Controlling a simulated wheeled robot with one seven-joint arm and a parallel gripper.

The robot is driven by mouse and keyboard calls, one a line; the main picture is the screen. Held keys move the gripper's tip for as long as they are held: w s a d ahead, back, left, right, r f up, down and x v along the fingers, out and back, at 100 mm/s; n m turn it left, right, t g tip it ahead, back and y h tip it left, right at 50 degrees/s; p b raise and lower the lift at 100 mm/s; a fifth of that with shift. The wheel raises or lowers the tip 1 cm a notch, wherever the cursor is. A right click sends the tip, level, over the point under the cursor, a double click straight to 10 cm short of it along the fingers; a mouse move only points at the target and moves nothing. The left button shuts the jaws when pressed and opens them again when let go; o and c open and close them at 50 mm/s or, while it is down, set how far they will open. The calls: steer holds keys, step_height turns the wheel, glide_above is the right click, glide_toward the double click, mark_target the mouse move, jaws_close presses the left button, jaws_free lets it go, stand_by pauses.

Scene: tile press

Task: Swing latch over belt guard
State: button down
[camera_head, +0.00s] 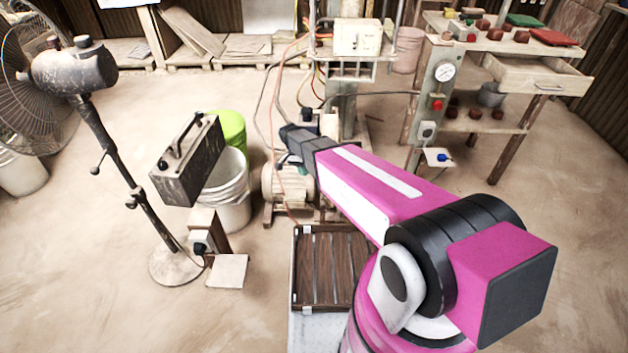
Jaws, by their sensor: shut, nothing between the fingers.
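My gripper (286,131), at the dark far end of my pink arm, points away over the floor, in front of the press (358,40). It looks small here; it is shut with nothing in it. A beige motor (290,188) stands on the floor just below it, partly hidden by my arm. I cannot make out the latch or say for sure which part is the belt guard. A dark metal box with a handle (186,160) shows tilted at the left, apart from my gripper.
White and green buckets (228,190) stand behind the dark box. A fan (75,70) is at the left. A dark slatted tray (330,265) lies close to my base. Cables hang by the press. A wooden bench (540,70) with a gauge post (432,95) is at the right. Floor at the far right is clear.

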steer(key=s+d+f, duration=0.4)
steer(key=d+f, duration=0.2)
steer(key=f, duration=0.2)
steer(key=shift+s+f, duration=0.15)
stand_by(0.5)
steer(key=shift+d+y, duration=0.25)
steer(key=shift+y, duration=0.15)
